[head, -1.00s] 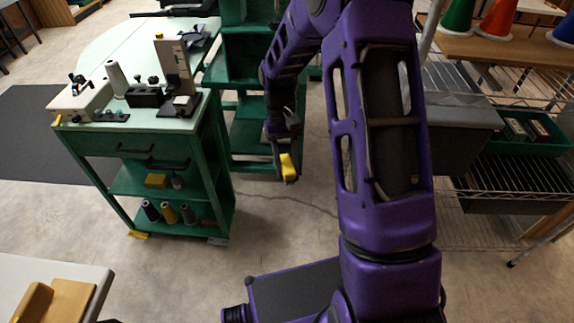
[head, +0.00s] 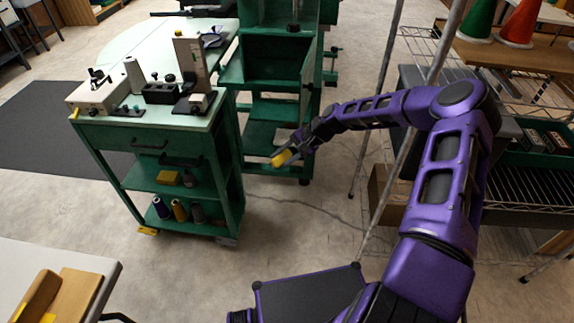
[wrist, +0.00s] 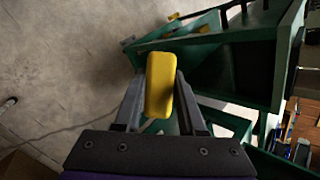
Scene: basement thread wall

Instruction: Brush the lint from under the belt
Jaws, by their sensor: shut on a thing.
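My gripper (head: 297,148) is shut on a yellow block-shaped thing (head: 281,159), perhaps the brush's handle; no bristles show. In the wrist view the yellow thing (wrist: 159,85) sits between the two grey fingers, its rounded end pointing away. My gripper is in the air in front of the tall green cabinet (head: 284,18), near its lower shelves. I cannot make out the belt or any lint in either view.
A green cart (head: 235,150) with small machines on its top stands left of my gripper. A wire rack (head: 515,190) stands at the right, with a thin grey pole before it. A pale table (head: 105,270) is at the lower left. Floor between is clear.

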